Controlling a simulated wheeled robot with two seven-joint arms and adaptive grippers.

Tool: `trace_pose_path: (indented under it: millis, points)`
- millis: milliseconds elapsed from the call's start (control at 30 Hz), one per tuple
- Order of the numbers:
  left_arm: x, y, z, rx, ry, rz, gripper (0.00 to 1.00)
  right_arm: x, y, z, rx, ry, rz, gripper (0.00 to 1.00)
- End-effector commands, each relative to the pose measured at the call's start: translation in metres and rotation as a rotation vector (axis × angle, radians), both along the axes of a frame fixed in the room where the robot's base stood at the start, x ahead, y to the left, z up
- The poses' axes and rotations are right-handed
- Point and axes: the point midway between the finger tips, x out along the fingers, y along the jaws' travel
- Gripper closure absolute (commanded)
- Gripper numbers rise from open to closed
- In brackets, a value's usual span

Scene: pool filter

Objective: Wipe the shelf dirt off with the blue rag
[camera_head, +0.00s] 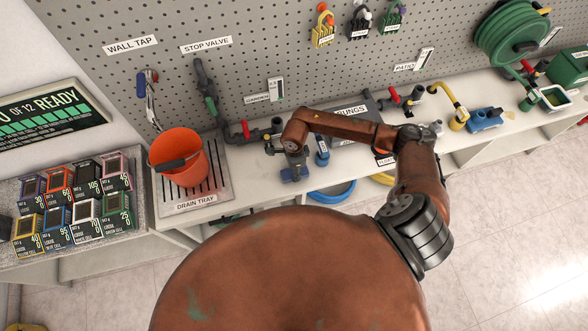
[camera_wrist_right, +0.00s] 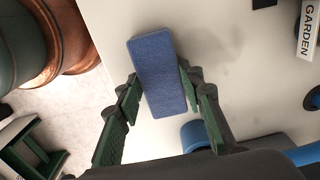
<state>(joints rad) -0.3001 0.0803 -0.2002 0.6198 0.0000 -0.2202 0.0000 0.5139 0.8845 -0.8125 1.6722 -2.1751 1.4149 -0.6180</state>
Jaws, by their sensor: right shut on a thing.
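My right gripper (camera_head: 292,160) points down over the white shelf (camera_head: 250,165), right of the drain tray. In the right wrist view its green fingers (camera_wrist_right: 160,85) are shut on a blue, rough-textured block-like rag (camera_wrist_right: 158,70). The rag shows as a small blue patch in the head view (camera_head: 290,175), at or just above the shelf; contact is unclear. A faint grey smudge (camera_wrist_right: 228,45) lies beside the rag; I cannot tell whether it is dirt or shadow. A yellowish mark (camera_head: 510,115) shows farther right on the shelf. My left gripper is not in view.
An orange bucket (camera_head: 180,158) stands on the drain tray (camera_head: 220,180). Pipe fittings (camera_head: 250,130) and a blue fitting (camera_head: 321,152) crowd the shelf around the gripper. A blue device (camera_head: 484,120) stands farther right. Several labelled boxes (camera_head: 60,188) sit on the left counter.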

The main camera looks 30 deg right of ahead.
Motion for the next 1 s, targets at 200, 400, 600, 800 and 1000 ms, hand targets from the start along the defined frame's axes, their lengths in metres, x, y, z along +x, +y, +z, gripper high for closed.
trace_pose_path:
  millis: [200,400,600,800,1000]
  points:
    - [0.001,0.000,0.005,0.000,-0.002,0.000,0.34,-0.016,0.003,-0.002,-0.001,0.010,0.001,0.94]
    - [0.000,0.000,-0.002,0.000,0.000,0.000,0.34,-0.005,0.000,-0.002,-0.001,0.008,0.002,0.94]
    - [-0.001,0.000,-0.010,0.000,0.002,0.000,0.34,0.008,-0.003,-0.001,-0.001,0.008,0.001,0.94]
    - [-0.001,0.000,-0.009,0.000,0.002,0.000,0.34,0.009,-0.003,0.002,0.000,0.007,0.002,0.94]
    - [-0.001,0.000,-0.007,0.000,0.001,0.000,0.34,0.009,-0.003,0.005,0.000,0.006,0.002,0.94]
